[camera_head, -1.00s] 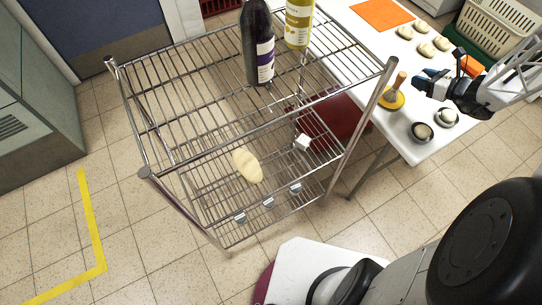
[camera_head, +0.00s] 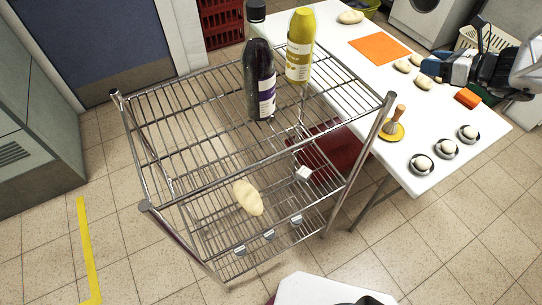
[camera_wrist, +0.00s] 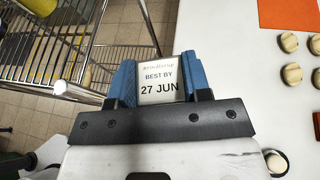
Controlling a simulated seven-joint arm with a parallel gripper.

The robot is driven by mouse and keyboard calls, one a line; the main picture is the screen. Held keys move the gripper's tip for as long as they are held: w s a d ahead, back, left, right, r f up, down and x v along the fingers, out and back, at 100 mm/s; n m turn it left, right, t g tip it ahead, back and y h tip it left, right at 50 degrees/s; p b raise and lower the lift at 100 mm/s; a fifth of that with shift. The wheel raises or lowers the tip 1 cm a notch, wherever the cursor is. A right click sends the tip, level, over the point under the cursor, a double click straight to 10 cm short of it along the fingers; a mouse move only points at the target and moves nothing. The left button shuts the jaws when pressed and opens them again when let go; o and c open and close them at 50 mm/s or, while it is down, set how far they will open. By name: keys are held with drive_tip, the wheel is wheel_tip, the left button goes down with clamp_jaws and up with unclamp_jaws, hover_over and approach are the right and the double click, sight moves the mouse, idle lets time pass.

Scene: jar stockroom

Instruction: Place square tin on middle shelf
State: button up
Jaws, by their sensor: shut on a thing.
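My gripper (camera_head: 440,68) is over the white table, right of the rack in the head view. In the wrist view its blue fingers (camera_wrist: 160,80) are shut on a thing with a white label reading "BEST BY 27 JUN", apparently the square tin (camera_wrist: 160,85). The rest of the tin is hidden. The wire rack (camera_head: 143,205) has a top shelf (camera_head: 190,110) with a dark bottle (camera_head: 258,85) and a yellow bottle (camera_head: 300,55). A lower shelf (camera_head: 215,225) carries a pale oval thing (camera_head: 248,197) and a small white block (camera_head: 303,174). I cannot tell whether this is the middle shelf.
The white table (camera_head: 400,155) holds an orange mat (camera_head: 380,48), pale rounds, several small dark-rimmed dishes (camera_head: 421,164), an orange block (camera_head: 467,97) and a wooden-handled tool (camera_head: 393,125). The rack's metal posts (camera_head: 372,135) stand close beside the table. The lower shelf has free room.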

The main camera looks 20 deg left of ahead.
drive_tip(key=s+a+n+g, duration=0.1)
drive_tip(key=s+a, duration=0.3)
drive_tip(key=s, duration=0.1)
drive_tip(key=s+a+r+n+g+y, duration=0.1)
drive_tip(key=s+a, duration=0.4)
drive_tip(key=s+a+n+g, duration=0.1)
drive_tip(key=s+a, duration=0.4)
drive_tip(key=shift+s+r+y, duration=0.2)
drive_tip(key=shift+y, duration=0.1)
drive_tip(key=s+a+f+n+g, duration=0.15)
drive_tip(key=s+a, duration=0.25)
drive_tip(key=s, duration=0.5)
drive_tip(key=s+a+f+n+g, duration=0.1)
drive_tip(key=s+a+n+g, duration=0.2)
drive_tip(key=s, duration=0.7)
wheel_tip(320, 180, down, 38)
drive_tip(key=s+a+m, duration=0.1)
drive_tip(key=shift+a, duration=0.3)
drive_tip(key=shift+a+r, duration=0.1)
hover_over(285, 195)
drive_tip(key=shift+a+f+y, duration=0.1)
drive_tip(key=shift+f+y, duration=0.2)
drive_tip(key=shift+f, duration=0.4)
drive_tip(key=shift+s, duration=0.1)
drive_tip(key=shift+f, duration=1.75)
